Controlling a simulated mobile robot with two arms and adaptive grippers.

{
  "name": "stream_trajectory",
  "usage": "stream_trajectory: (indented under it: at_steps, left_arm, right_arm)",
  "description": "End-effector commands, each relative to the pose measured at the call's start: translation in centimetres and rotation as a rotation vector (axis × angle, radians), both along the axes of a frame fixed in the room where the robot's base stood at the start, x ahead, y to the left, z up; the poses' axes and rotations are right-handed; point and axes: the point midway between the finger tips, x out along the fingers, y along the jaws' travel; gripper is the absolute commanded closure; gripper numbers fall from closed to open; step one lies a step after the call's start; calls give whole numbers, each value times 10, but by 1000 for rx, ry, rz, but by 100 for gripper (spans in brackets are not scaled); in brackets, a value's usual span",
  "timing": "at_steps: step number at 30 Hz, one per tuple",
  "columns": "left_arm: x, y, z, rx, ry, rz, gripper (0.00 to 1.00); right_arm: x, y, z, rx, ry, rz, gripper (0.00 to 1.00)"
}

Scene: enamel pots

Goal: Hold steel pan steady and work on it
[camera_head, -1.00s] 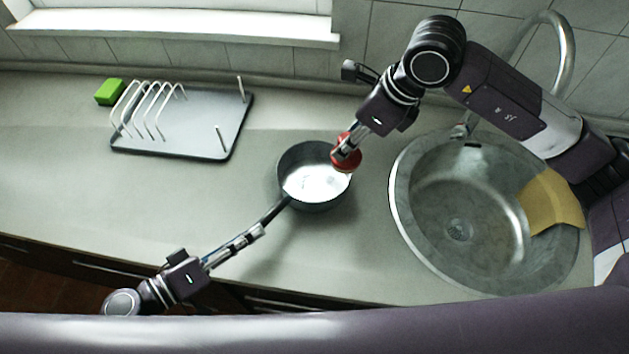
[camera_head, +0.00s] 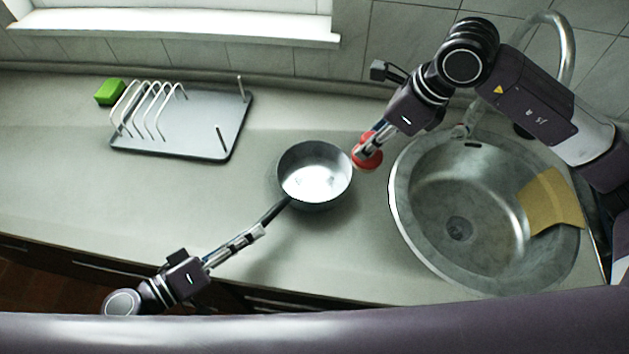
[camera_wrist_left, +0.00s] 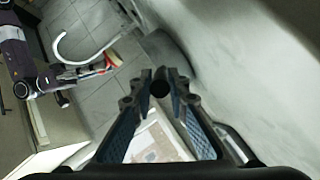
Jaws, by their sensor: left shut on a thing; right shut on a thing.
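The steel pan (camera_head: 314,176) has a dark outside and a bright inside, and sits over the counter in the middle of the head view. Its dark handle (camera_head: 274,211) points down and left. My left gripper (camera_head: 258,233) is shut on that handle; the left wrist view shows the handle end-on between the fingers (camera_wrist_left: 160,88). My right gripper (camera_head: 363,155) is shut on a round red object (camera_head: 369,158), held just right of the pan's rim, between pan and sink. Its underside is hidden.
A round steel sink (camera_head: 420,262) with a yellow cloth (camera_head: 552,200) over its right rim is at right, with a tap (camera_head: 566,50) behind. A grey dish rack (camera_head: 190,152) and a green sponge (camera_head: 109,92) are at back left. The counter's left is clear.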

Motion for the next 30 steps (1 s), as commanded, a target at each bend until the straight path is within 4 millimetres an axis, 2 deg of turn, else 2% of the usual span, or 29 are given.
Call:
stream_trajectory:
  at_steps: [12,18,24,30]
  left_arm:
    - [0,0,0,0,0,-1,100]
    - [0,0,0,0,0,-1,100]
    - [0,0,-1,1,1,0,100]
    - [0,0,-1,1,1,0,100]
  right_arm:
    - [-1,64,1,2,-1,4,95]
    - [-1,89,0,1,-1,3,95]
    - [-1,95,-2,-1,1,0,95]
    - [-1,95,-20,-1,3,0,95]
